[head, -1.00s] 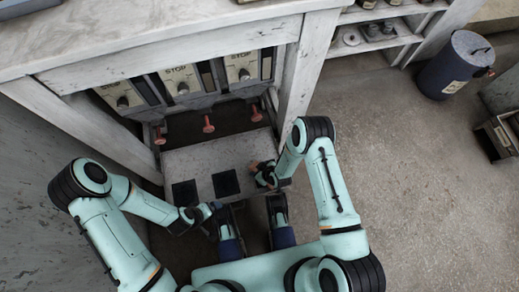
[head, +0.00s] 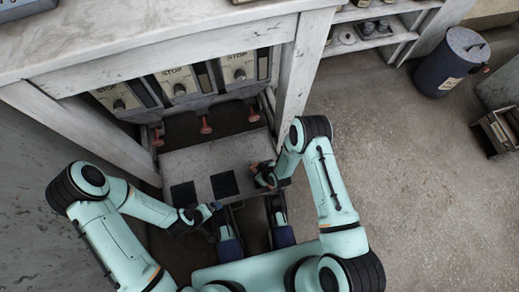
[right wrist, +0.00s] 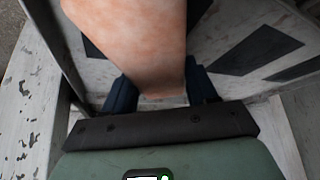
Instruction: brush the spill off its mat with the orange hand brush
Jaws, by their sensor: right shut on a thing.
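My right gripper (head: 260,174) is shut on the orange hand brush (right wrist: 140,45), which fills the upper middle of the right wrist view as a pale orange block between the dark fingers. In the head view only a small orange-brown part of it shows by the gripper. The gripper is just right of the right mat. No spill can be made out on either mat. My left gripper (head: 215,207) is low, near the front edge of the board; its jaws are too small to read.
The grey board (head: 200,158) stands beneath a worn white bench (head: 150,35). Several red knobs (head: 205,125) and boxes marked STOP (head: 180,88) line its back. A bench leg (head: 295,75) rises behind my right arm. A blue bin (head: 452,62) stands far right on open floor.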

